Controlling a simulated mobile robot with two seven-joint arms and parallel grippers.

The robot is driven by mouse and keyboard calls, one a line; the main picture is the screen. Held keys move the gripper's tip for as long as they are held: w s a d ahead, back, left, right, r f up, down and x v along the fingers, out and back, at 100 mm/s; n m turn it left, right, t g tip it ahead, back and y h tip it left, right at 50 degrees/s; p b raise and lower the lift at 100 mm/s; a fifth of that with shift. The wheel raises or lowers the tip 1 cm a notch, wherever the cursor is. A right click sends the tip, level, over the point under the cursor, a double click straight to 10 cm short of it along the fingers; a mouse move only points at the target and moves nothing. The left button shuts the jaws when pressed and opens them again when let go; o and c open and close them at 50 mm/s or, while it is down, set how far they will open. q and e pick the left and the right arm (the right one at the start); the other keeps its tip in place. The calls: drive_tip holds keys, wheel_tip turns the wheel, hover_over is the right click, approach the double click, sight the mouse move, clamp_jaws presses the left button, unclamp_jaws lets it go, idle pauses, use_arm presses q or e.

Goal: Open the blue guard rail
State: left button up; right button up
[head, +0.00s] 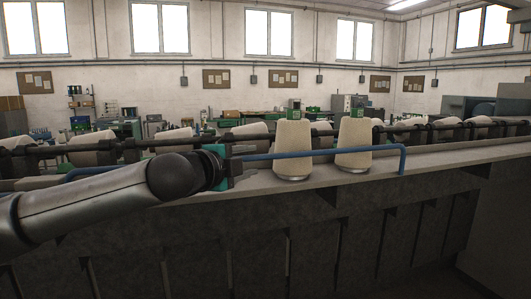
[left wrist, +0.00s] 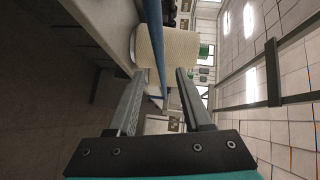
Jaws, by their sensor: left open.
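The blue guard rail (head: 330,154) runs along the front of the winder ledge, in front of two yarn cones, and bends down at its right end. My left gripper (head: 243,174) is at the rail's middle-left stretch in the head view, its arm covering part of the rail. In the left wrist view the rail (left wrist: 156,45) passes through the gap between the two spread fingers of my left gripper (left wrist: 160,74). The fingers are open, and I cannot tell whether the rail is inside the jaws or just beyond them. My right gripper is not in view.
Two cream yarn cones (head: 293,148) (head: 354,142) stand upright on the ledge (head: 440,160) behind the rail. More cones lie along a dark bar (head: 420,127) farther back. A dark machine front (head: 350,235) fills the space below the ledge.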

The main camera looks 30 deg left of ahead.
sight(263, 158)
use_arm(q)
drive_tip(key=shift+w+a+f+p, duration=0.15)
drive_tip(key=shift+w+p, duration=0.25)
drive_tip(key=shift+w, duration=0.9)
drive_tip(key=shift+w+f+p, duration=0.25)
drive_tip(key=shift+w+p, duration=0.2)
drive_tip(key=shift+w, duration=0.9)
drive_tip(key=shift+w+a+f+p, duration=0.15)
drive_tip(key=shift+w+p, duration=0.25)
drive_tip(key=shift+w, duration=0.9)
drive_tip(key=shift+c, duration=0.2)
clamp_jaws()
